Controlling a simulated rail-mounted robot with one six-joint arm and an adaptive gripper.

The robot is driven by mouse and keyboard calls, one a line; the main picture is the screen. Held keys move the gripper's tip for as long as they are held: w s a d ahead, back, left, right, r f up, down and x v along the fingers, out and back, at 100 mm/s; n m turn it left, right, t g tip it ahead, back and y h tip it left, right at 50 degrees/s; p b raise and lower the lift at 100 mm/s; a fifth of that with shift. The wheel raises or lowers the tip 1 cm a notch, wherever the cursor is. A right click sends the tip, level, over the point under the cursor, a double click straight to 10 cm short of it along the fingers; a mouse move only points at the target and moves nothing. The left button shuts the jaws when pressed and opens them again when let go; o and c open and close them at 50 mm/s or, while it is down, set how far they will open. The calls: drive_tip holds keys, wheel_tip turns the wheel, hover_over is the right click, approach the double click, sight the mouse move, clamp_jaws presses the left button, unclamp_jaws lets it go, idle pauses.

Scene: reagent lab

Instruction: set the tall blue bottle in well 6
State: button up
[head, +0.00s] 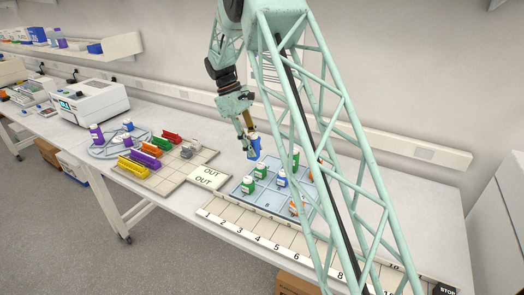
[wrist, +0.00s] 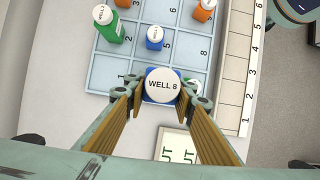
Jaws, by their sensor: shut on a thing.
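My gripper (head: 249,136) is shut on a blue bottle (head: 254,149) and holds it above the back left edge of the pale blue tray (head: 232,191). In the wrist view the bottle's white cap (wrist: 162,85) sits between the fingers and reads "WELL 8". Some blue body shows behind the cap. The tray has numbered square wells (wrist: 184,72); the numbers 1, 2, 5 and 8 can be read in the wrist view. A shorter blue bottle (head: 281,179) stands in the tray, also in the wrist view (wrist: 154,43).
Green bottles (head: 248,186) and orange bottles (head: 297,207) stand in the tray. A numbered strip (head: 257,238) runs along the front. An "OUT" plate (head: 209,177) and a beige board with coloured racks (head: 151,149) lie to the left. My arm hides the tray's right side.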

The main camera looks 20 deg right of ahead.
drive_tip(key=s+a+r+m+y+b, duration=0.1)
drive_tip(key=s+a+m+b, duration=0.1)
drive_tip(key=a, duration=0.5)
drive_tip(key=shift+s+r+m+g+b, duration=0.25)
drive_tip(key=shift+r+m+g+b, duration=0.15)
drive_tip(key=shift+m, duration=0.8)
drive_tip(key=shift+s+d, duration=0.1)
drive_tip(key=shift+s, duration=0.05)
